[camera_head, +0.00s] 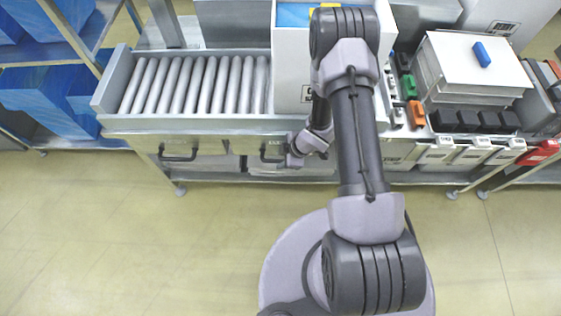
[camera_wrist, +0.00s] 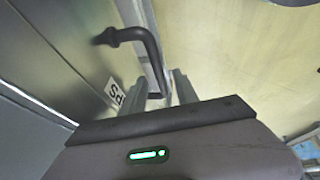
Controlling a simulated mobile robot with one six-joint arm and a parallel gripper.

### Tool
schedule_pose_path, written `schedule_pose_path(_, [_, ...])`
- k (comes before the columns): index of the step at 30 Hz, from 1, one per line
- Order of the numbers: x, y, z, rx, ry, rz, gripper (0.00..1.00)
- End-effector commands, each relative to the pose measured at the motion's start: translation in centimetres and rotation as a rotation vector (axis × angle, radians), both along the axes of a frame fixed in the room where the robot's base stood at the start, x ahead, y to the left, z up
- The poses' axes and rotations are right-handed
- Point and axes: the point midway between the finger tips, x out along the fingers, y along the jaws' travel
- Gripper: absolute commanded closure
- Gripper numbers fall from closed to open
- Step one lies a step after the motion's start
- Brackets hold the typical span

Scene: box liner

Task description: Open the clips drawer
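Two drawer fronts with black handles sit under the roller conveyor in the head view. The right one has a black handle (camera_head: 268,155), and my gripper (camera_head: 285,161) is right at it. In the wrist view the black bar handle (camera_wrist: 147,48) stands out from a grey drawer front (camera_wrist: 65,45). Its white label (camera_wrist: 114,92) is partly hidden and upside down, showing letters like "PS". My gripper (camera_wrist: 158,90) has its fingers apart, with the near end of the handle appearing between them. I cannot tell whether they touch it.
The left drawer's handle (camera_head: 180,156) is clear. Above are the rollers (camera_head: 195,84) and a white box (camera_head: 291,70). The floor (camera_head: 130,240) in front is open.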

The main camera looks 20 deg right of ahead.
Motion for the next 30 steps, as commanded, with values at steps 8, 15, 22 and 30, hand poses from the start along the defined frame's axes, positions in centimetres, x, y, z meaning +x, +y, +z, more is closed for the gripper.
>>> schedule_pose_path(8, [0.36,0.34,-0.92,0.0,-0.001,-0.001,0.64])
schedule_pose_path(15, [0.35,0.32,-0.87,0.0,-0.001,-0.001,0.84])
schedule_pose_path(22, [0.34,0.31,-0.87,0.0,-0.001,-0.001,1.0])
schedule_pose_path(30, [0.32,0.31,-0.87,-0.001,0.0,-0.001,1.0])
